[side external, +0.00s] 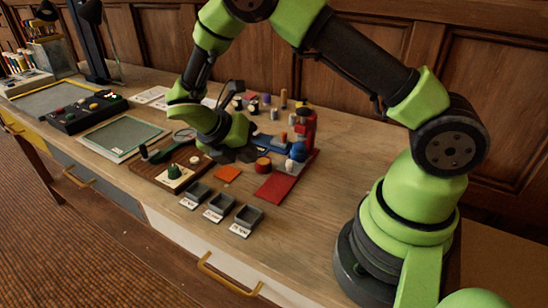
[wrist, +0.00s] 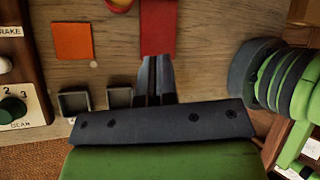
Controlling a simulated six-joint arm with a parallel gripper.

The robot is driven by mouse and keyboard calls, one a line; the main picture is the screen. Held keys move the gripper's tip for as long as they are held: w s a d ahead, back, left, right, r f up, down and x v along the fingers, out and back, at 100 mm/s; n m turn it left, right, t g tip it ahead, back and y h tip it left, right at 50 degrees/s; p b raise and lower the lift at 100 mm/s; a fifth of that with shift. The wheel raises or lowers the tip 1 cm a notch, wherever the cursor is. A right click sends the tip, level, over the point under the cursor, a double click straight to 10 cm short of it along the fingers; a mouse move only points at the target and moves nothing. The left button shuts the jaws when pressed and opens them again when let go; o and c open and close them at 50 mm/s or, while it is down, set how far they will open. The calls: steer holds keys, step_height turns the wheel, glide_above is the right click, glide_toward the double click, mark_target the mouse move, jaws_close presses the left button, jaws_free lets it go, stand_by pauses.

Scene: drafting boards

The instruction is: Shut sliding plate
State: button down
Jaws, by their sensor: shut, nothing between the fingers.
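My gripper (side external: 238,156) is low over the wooden bench, shut and empty. In the wrist view, its two dark fingers (wrist: 156,64) lie side by side, with their tips at the near end of a flat red plate (wrist: 159,28). I cannot tell whether they touch it. In the side view, the red plate (side external: 272,187) lies flat to the right of my gripper and leads back to a red upright with blue parts (side external: 307,125). A flat orange square (side external: 228,174) lies to its left and also shows in the wrist view (wrist: 73,41). Neither is clearly marked as the sliding plate.
Three small grey trays (side external: 220,206) with labels stand near the bench's front edge. A brown panel with a green dial (side external: 174,171) is left of my gripper. A red-and-yellow round knob (side external: 263,164) is close by. Several small pegs stand behind. Bench space at right is clear.

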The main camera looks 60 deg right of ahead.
steer(key=a+f+n+h, duration=0.1)
steer(key=n, duration=0.2)
steer(key=a+n+h, duration=0.1)
steer(key=n, duration=0.3)
steer(key=s+a+f+n+h, duration=0.1)
steer(key=a+n+h, duration=0.1)
steer(key=n, duration=0.1)
steer(key=shift+f+t, duration=0.3)
steer(key=shift+t, duration=0.1)
steer(key=n, duration=0.1)
steer(key=n+h, duration=0.1)
steer(key=shift+s+a+f+n+t, duration=0.15)
steer(key=shift+a+f+n+t, duration=0.05)
steer(key=shift+a+n+t, duration=0.1)
glide_toward(287, 167)
steer(key=f, duration=0.1)
steer(key=d+f, duration=0.2)
steer(key=shift+s+d+f, duration=0.2)
steer(key=shift+d+f, duration=0.05)
steer(key=shift+f, duration=0.1)
steer(key=shift+s+d+r, duration=0.1)
steer(key=shift+s+d, duration=0.05)
steer(key=shift+d, duration=1.55)
